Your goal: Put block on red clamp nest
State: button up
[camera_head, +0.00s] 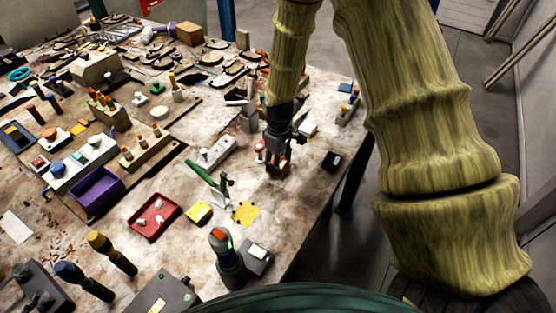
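My gripper (278,168) points down close over the right part of the worktable. It is small and dark here, and I cannot tell whether its fingers are open or shut or hold anything. Small orange and red patches show around the fingers; I cannot tell what they belong to. A small red-topped piece (259,148) stands just left of the gripper. I cannot pick out the block or the red clamp nest for sure; the gripper and arm may hide them. A green-handled clamp (208,179) stands left of the gripper.
The worktable (312,200) is crowded. A red tray (139,228), yellow block (198,212) and yellow sheet (245,214) lie left of the gripper. A dark box (332,161) stands right, near the table edge. A purple bin (96,190) and several screwdrivers stand farther left.

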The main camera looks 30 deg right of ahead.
jog(key=shift+f, duration=0.1)
jog(key=o, duration=1.7)
jog(key=shift+c, duration=0.2)
jog(key=shift+r, duration=0.2)
notch_tip(320, 180, up, 12)
jog(key=b, duration=0.3)
jog(key=shift+b, duration=0.35)
jog(key=shift+f, duration=0.1)
